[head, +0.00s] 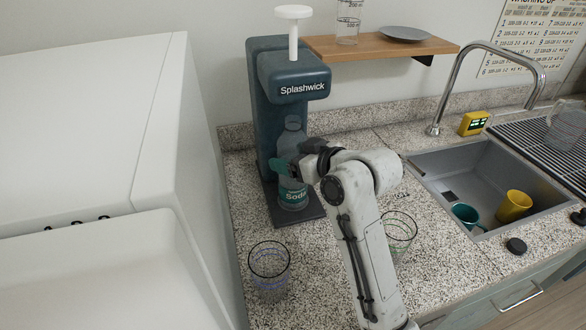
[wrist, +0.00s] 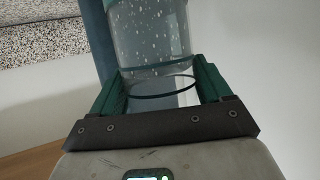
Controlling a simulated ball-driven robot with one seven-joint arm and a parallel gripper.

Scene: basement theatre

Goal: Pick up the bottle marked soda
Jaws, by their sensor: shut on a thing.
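The soda bottle (head: 292,195) is clear with a teal label reading "Soda". It stands upright on the dark base of the blue Splashwick machine (head: 290,78), below its head. My gripper (head: 284,168) reaches it from the right and is shut around its middle, just above the label. In the wrist view the clear bottle (wrist: 150,40), with bubbles or drops on it, sits between the green fingers of my gripper (wrist: 160,92). Part of the bottle is hidden behind the fingers in the head view.
Glasses stand at the front (head: 269,268) and right of my arm (head: 398,232). The sink (head: 470,165) holds a teal cup (head: 465,214) and a yellow cup (head: 514,205). A wooden shelf (head: 380,46) is mounted right of the machine. A white appliance (head: 90,130) stands left.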

